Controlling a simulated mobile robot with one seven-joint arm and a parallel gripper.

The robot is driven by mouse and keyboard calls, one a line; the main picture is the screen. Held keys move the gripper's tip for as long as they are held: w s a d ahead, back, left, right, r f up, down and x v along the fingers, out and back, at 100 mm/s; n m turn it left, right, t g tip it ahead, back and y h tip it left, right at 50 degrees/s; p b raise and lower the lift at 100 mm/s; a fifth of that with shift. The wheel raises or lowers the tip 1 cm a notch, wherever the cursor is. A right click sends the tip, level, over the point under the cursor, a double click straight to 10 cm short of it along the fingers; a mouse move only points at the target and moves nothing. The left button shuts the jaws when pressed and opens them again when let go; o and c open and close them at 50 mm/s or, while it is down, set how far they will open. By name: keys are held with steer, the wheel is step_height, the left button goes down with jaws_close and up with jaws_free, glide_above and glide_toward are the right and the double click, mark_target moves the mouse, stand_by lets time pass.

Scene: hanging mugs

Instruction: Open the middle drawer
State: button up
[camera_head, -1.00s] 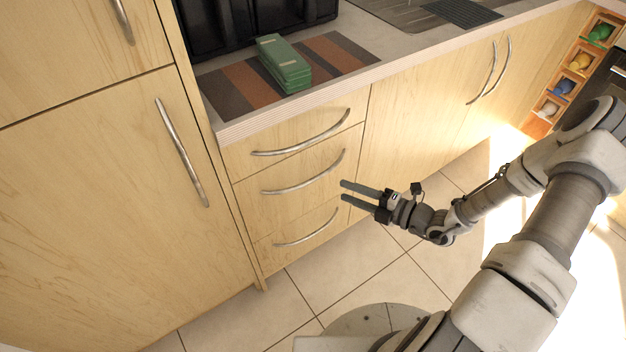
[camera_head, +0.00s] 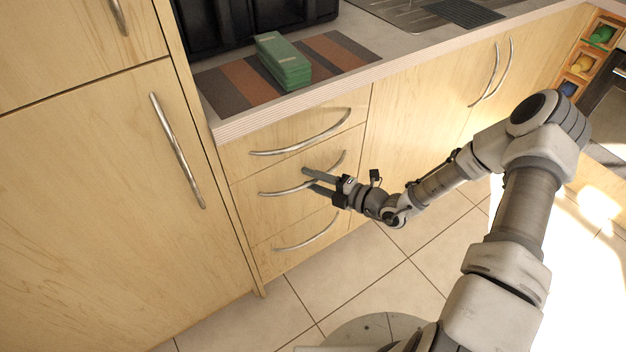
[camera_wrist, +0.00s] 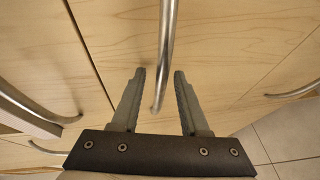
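The middle drawer (camera_head: 262,208) is in the light wood drawer stack and stands shut. Its curved metal handle (camera_head: 275,193) passes at my gripper (camera_head: 308,179). In the wrist view the handle (camera_wrist: 167,45) runs between the two fingertips of my gripper (camera_wrist: 160,72). Gaps show on both sides of the bar, so the fingers are open around it and not clamped. In the head view the fingers partly hide the handle's right half.
The top drawer handle (camera_head: 300,138) lies above and the bottom drawer handle (camera_head: 307,234) below. A tall cabinet (camera_head: 110,210) with a long handle stands at left. The counter above holds a green stack (camera_head: 283,62) on a striped mat. The tiled floor in front is clear.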

jaws_close()
stand_by(1.2)
